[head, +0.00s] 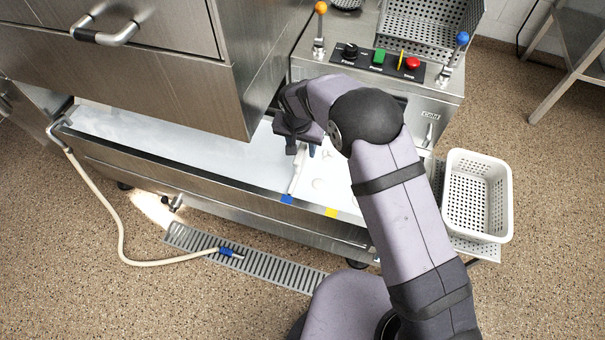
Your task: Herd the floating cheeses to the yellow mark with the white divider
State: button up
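My gripper (301,150) points down over the trough, partly hidden by my wrist. Its dark fingers sit on either side of the top of the white divider (296,178) and appear shut on it. The divider stands across the white liquid, its near end close to the blue mark (287,199) on the trough's front rim. A pale round cheese (318,183) floats just right of the divider. Other cheeses are hard to tell from the white liquid, and my arm hides the trough's right part. The yellow mark (331,212) is on the front rim, right of the blue mark.
A steel cabinet (190,70) overhangs the trough (200,182) at the left. A control panel (378,62) with knobs and two levers stands behind. A white perforated basket (478,195) is at the right. A hose (120,235) lies in front.

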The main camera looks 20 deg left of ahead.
grip_shut()
jog(key=shift+r, duration=0.25)
jog(key=shift+d, duration=0.15)
dwell(0.4)
